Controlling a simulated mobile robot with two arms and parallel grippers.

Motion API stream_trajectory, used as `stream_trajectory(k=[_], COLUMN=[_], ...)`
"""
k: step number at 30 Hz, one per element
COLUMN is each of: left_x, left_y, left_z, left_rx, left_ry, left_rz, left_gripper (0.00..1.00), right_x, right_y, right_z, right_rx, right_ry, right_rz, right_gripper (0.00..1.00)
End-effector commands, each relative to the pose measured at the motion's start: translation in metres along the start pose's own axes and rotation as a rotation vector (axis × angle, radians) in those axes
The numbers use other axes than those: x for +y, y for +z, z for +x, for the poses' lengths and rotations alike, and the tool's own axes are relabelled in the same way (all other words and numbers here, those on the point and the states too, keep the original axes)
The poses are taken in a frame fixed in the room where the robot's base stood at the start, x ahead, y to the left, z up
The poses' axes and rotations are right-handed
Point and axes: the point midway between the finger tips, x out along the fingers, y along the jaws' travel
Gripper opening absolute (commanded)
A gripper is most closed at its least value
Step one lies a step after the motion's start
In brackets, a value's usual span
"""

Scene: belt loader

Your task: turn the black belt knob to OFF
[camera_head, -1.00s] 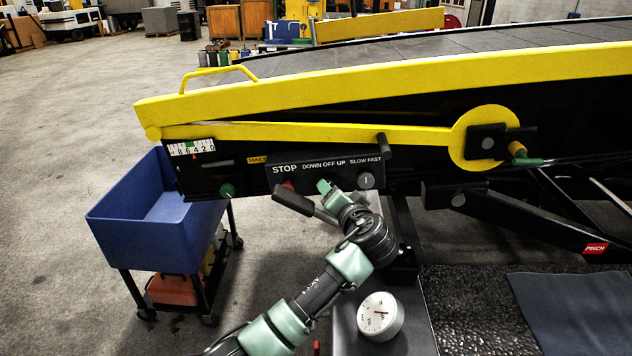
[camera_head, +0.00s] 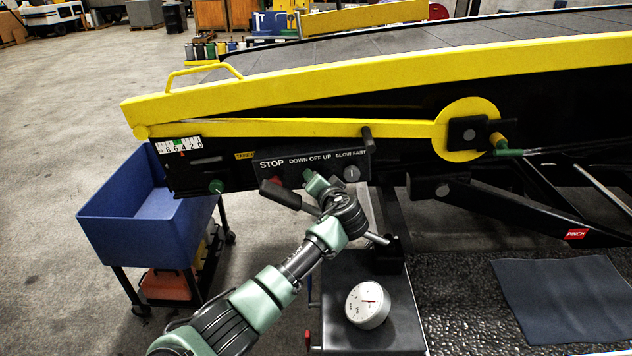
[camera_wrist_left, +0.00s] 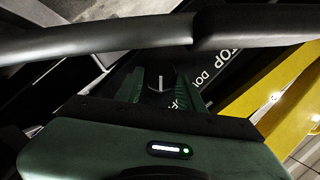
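The control panel (camera_head: 315,162) on the belt loader's side reads STOP, DOWN OFF UP, SLOW FAST. My left gripper (camera_head: 314,183) is at the panel just below the DOWN OFF UP label and hides the belt knob in the head view. In the left wrist view a dark knob (camera_wrist_left: 159,84) with a white pointer line shows between the two green fingers (camera_wrist_left: 158,88). The fingers are apart, one on each side of it; I cannot tell whether they touch it. My right gripper is in neither view.
A grey knob (camera_head: 351,174) sits under SLOW FAST, right of my gripper. A black lever (camera_head: 281,194) juts out below STOP and crosses close above in the wrist view. A round white gauge (camera_head: 367,305) stands below. A blue bin cart (camera_head: 130,236) is at left.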

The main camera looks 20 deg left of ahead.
Motion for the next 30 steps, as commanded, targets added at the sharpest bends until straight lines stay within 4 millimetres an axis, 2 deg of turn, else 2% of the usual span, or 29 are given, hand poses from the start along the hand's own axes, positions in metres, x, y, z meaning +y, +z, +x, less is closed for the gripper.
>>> stream_trajectory(k=[1, 2, 14, 30], left_x=[0.000, 0.000, 0.000, -0.005], left_y=[0.000, 0.000, 0.002, 0.003], left_z=[0.000, 0.000, 0.001, 0.001], left_rx=[0.000, 0.000, -0.002, -0.003], left_ry=[0.000, 0.000, 0.031, 0.194], left_rz=[0.000, 0.000, -0.075, -0.470], left_gripper=[0.07, 0.00, 0.00, 0.00], right_x=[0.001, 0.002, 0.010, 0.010], right_y=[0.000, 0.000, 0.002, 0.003], right_z=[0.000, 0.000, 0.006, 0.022], right_rx=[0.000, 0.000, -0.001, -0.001], right_ry=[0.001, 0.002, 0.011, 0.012], right_rz=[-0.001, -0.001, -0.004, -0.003], right_gripper=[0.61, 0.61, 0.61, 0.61])
